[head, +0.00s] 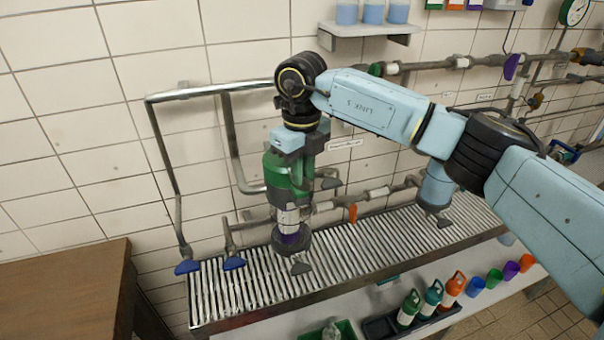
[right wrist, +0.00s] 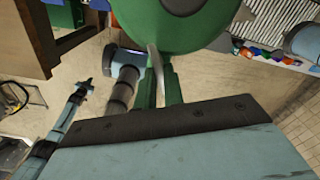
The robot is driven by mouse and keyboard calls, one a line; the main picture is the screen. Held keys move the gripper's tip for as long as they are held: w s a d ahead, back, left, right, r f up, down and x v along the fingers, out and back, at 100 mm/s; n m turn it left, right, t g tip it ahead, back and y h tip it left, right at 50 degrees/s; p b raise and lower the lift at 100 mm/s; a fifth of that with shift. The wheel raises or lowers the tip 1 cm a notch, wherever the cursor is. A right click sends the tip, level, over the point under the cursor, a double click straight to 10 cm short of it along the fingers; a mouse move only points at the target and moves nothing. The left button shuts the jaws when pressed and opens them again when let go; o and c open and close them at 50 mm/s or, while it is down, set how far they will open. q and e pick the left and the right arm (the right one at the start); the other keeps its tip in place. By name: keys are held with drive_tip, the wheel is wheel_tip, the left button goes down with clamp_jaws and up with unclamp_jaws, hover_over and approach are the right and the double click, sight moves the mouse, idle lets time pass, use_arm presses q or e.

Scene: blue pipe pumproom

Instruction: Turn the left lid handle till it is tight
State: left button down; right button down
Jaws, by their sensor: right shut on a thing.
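In the right wrist view the two green fingers (right wrist: 159,88) are shut on a thin pale lid handle (right wrist: 153,62) beside the round green body. The gripper hides most of the handle in the head view, so its angle and tightness cannot be told. My left gripper (right wrist: 84,88) seems to show small and far off in the right wrist view; its jaws are unclear.
A blue vessel (head: 437,188) stands farther right on the slatted shelf (head: 370,242). Grey pipes (head: 215,92) run along the tiled wall beside the green vessel. Bottles (head: 432,298) and coloured cups stand in front. A wooden table (head: 65,290) is at the left.

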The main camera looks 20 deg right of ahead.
drive_tip(key=m+b, duration=0.1)
drive_tip(key=m, duration=0.4)
drive_tip(key=shift+a+m+b, duration=0.15)
drive_tip(key=shift+m+b, duration=0.15)
drive_tip(key=m+b, duration=0.1)
drive_tip(key=m, duration=0.5)
drive_tip(key=shift+w+a, duration=0.1)
drive_tip(key=m+b, duration=0.1)
drive_tip(key=m, duration=0.4)
drive_tip(key=shift+a+m, duration=0.1)
drive_tip(key=shift+m, duration=0.3)
drive_tip(key=m+b, duration=0.1)
drive_tip(key=m, duration=0.4)
drive_tip(key=shift+w, duration=0.15)
drive_tip(key=shift+m, duration=0.4)
drive_tip(key=c, duration=1.8)
unclamp_jaws()
